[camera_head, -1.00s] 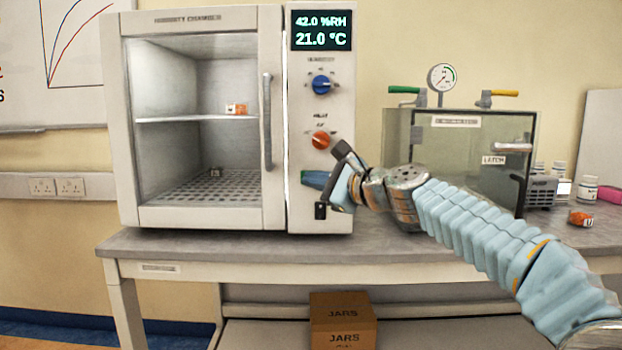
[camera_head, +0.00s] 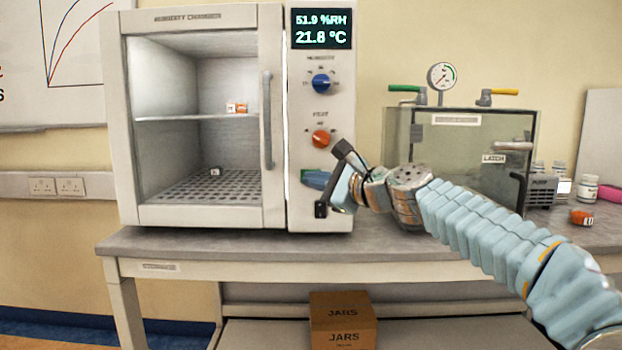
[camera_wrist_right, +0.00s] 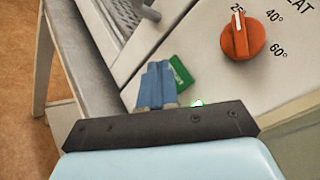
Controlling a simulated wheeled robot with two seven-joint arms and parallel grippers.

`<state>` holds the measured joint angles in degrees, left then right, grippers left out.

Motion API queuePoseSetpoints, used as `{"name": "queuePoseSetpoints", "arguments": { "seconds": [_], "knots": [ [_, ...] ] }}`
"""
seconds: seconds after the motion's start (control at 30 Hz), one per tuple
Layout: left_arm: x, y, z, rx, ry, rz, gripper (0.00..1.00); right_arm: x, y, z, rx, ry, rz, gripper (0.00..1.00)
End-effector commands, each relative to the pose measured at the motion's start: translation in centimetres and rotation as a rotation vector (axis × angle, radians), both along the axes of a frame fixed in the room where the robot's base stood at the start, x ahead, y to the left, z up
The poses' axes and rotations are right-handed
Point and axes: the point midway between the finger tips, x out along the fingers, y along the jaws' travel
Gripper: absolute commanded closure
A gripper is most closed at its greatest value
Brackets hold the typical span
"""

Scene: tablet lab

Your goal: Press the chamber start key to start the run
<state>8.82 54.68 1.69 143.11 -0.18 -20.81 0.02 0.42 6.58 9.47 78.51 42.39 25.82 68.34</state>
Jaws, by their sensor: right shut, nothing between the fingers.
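The humidity chamber (camera_head: 200,217) stands on the bench with its door shut. Its display (camera_head: 321,29) reads 51.9 %RH and 21.8 °C. The green start key (camera_head: 313,171) is low on the control panel, partly hidden by my right gripper (camera_head: 313,180). In the right wrist view the green key (camera_wrist_right: 181,74) shows just beside the shut, empty blue fingers (camera_wrist_right: 157,84). The fingertips are at the panel; I cannot tell whether they touch the key. A small green-white light (camera_wrist_right: 197,103) glows near the fingers. My left gripper is not in view.
A blue knob (camera_head: 321,84) and an orange heat knob (camera_head: 321,139) sit above the key. The door handle (camera_head: 267,120) is to the left. A glass cabinet (camera_head: 455,121) with a gauge stands right, behind my right arm. Small bottles (camera_head: 587,188) are at far right.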

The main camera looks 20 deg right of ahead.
Motion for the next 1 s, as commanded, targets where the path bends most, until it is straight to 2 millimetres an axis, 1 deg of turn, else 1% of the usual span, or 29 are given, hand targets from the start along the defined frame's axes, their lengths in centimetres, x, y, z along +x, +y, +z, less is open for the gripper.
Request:
{"name": "queuePoseSetpoints", "arguments": {
  "seconds": [0.17,0.27,0.7,0.83,1.0],
  "knots": [
    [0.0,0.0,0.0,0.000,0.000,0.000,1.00,0.0,0.0,0.0,0.000,0.000,0.000,1.00],
    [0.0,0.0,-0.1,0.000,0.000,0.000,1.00,-0.4,0.1,0.0,0.000,-0.002,0.000,1.00],
    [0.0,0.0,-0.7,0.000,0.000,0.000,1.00,-4.4,1.3,0.0,0.000,-0.001,0.001,1.00],
    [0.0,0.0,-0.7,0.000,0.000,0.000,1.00,-4.8,1.4,0.0,-0.001,-0.001,-0.001,1.00],
    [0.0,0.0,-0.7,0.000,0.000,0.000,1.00,-4.8,1.4,0.0,-0.001,0.000,0.000,1.00]
  ]
}}
